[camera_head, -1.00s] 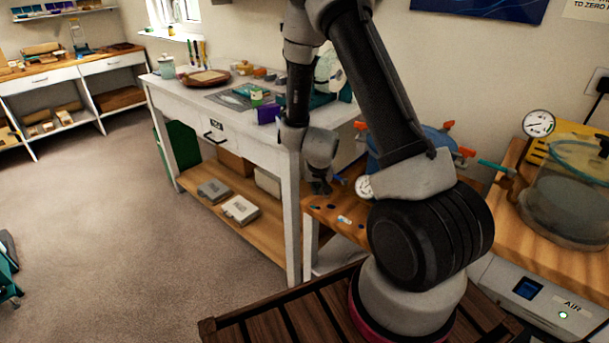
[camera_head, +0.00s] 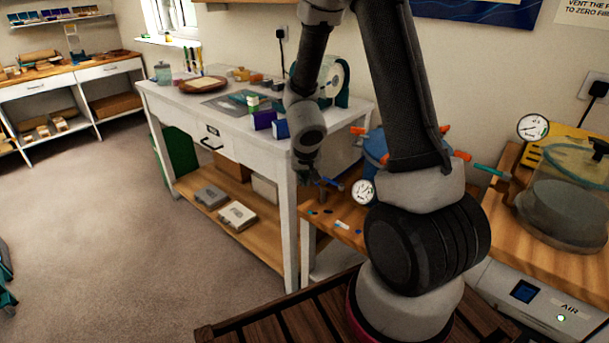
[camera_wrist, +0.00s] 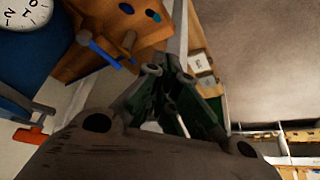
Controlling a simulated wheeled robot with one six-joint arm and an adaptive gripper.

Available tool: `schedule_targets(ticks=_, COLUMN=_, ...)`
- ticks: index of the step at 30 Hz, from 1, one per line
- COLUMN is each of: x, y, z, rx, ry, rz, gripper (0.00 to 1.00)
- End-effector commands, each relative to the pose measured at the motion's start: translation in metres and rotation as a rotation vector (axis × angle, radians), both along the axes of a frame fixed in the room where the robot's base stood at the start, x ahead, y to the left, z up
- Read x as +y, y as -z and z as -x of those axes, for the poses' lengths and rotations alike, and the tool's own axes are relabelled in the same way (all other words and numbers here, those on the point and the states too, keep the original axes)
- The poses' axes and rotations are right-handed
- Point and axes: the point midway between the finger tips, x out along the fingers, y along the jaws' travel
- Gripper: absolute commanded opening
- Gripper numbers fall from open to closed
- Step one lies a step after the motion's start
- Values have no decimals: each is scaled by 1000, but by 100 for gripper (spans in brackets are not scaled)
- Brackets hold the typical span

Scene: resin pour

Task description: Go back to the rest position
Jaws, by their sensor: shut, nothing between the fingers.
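My gripper (camera_head: 308,178) hangs at the end of my folded arm, near the right front corner of the white workbench (camera_head: 170,96), in the head view. In the wrist view my gripper (camera_wrist: 172,92) has its dark green fingers together, with nothing held between them. The fingers appear apart from the bench and the stand.
A blue pot (camera_head: 376,146) with orange clamps and a gauge (camera_head: 362,192) stands close to the right of my gripper. A clear chamber (camera_head: 565,215) stands further right. Open carpet lies at left.

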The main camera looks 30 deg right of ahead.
Motion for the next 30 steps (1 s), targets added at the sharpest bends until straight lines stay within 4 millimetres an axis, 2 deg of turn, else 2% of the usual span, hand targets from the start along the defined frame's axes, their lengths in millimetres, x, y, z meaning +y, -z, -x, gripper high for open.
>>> schedule_targets(ticks=11, x=4, y=-6, z=1, rx=-7, ry=34, rz=-20, gripper=0)
schedule_targets(ticks=15, x=23, y=-5, z=-4, rx=-44, ry=93, rz=-164, gripper=0)
schedule_targets(ticks=17, x=37, y=-2, z=2, rx=-36, ry=79, rz=-253, gripper=0)
schedule_targets(ticks=20, x=60, y=-14, z=20, rx=2, ry=15, rz=-395, gripper=0)
schedule_targets(ticks=24, x=79, y=-57, z=58, rx=89, ry=-102, rz=-522, gripper=0)
schedule_targets(ticks=27, x=78, y=-94, z=98, rx=182, ry=-190, rz=-539, gripper=0)
schedule_targets(ticks=30, x=63, y=-130, z=142, rx=270, ry=-260, rz=-489, gripper=0)
